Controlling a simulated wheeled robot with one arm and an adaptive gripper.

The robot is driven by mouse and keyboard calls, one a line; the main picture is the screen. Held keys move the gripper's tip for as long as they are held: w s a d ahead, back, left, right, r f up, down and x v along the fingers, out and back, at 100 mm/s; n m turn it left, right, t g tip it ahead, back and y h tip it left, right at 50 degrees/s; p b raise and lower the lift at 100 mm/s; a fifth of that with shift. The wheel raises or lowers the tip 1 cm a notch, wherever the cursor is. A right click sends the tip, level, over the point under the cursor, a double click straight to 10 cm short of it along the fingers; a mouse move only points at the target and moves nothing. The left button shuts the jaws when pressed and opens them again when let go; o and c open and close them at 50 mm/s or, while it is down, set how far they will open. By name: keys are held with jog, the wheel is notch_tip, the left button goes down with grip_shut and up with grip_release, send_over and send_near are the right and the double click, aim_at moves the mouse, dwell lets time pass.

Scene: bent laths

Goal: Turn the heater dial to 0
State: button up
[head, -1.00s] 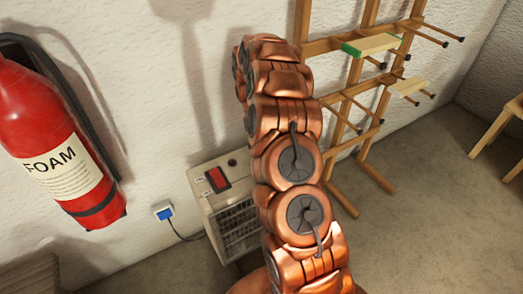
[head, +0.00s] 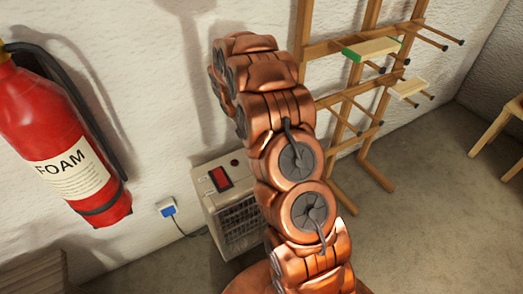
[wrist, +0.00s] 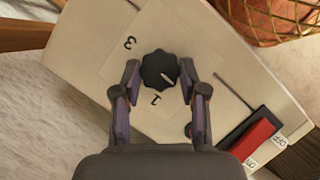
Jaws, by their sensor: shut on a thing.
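The heater (head: 234,224) is a cream box with a grille, standing by the wall in the head view. Its top panel (wrist: 215,50) fills much of the wrist view. The dark scalloped dial (wrist: 158,69) sits on this panel, with a white mark toward its lower right. A "3" shows up-left of the dial and a "1" just below it; I see no "0". My gripper (wrist: 160,77) is shut on the dial, one finger on each side. In the head view my arm hides the gripper and dial.
A red switch (wrist: 254,135) lies close to the right finger. A fire extinguisher (head: 65,150) hangs on the left wall, with a plug (head: 167,207) and cable below it. A wooden rack (head: 360,100) stands at right; the floor before it is clear.

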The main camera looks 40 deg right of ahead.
jog(key=shift+n, duration=0.5)
jog(key=o, duration=1.1)
jog(key=shift+o, duration=0.2)
jog(key=shift+r, duration=0.1)
jog(key=v, duration=1.2)
jog(key=shift+s, duration=0.2)
jog(key=shift+a, duration=0.15)
